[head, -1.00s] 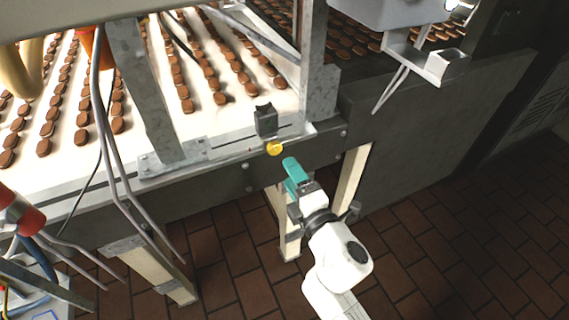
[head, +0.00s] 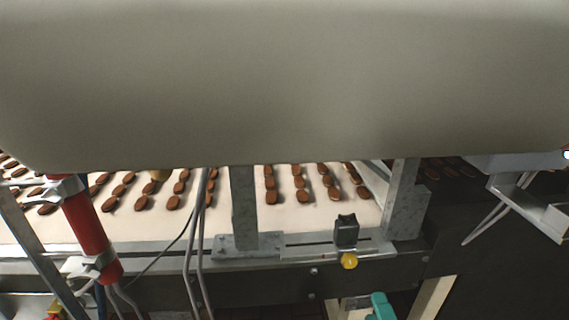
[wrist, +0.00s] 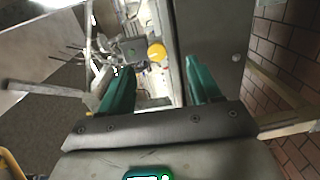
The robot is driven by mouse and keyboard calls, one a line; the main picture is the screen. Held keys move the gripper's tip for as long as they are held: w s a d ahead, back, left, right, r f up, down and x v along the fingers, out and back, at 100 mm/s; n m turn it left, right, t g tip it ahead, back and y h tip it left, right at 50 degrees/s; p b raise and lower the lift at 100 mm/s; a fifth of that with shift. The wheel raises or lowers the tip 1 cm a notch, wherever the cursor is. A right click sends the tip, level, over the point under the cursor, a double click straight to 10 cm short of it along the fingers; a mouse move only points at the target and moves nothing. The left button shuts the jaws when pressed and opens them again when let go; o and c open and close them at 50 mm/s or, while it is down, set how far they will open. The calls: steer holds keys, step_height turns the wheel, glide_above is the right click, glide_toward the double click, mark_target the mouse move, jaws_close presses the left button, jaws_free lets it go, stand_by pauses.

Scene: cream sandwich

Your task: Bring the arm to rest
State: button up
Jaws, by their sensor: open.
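My gripper shows in the wrist view (wrist: 158,85) with its two teal fingers spread apart and nothing between them. In the head view only a teal tip of my gripper (head: 381,306) shows at the bottom edge; the rest of the arm is out of frame. A yellow knob (head: 349,261) sits on the conveyor's side rail under a black block (head: 346,230), just above and left of the teal tip. The yellow knob also shows beyond the fingers in the wrist view (wrist: 156,52).
A conveyor belt (head: 310,215) carries rows of brown cookies behind the rail. A large beige housing (head: 285,85) fills the upper head view. Metal posts (head: 243,205) and a red cylinder (head: 86,230) stand along the belt. Brick-patterned floor (wrist: 290,50) shows at right in the wrist view.

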steer(key=s+d+f+m+g+h, duration=0.4)
steer(key=s+d+f+m+g, duration=0.4)
steer(key=s+d+f+m, duration=0.3)
steer(key=s+a+f+m+g+y, duration=0.2)
steer(key=s+m+g, duration=0.1)
steer(key=s, duration=0.4)
steer(key=s+a+f+m+g+y, duration=0.2)
steer(key=s+g, duration=0.3)
steer(key=s, duration=0.3)
steer(key=shift+a+f+m+g+y, duration=0.35)
steer(key=shift+f+m+y, duration=0.1)
steer(key=shift+m, duration=0.35)
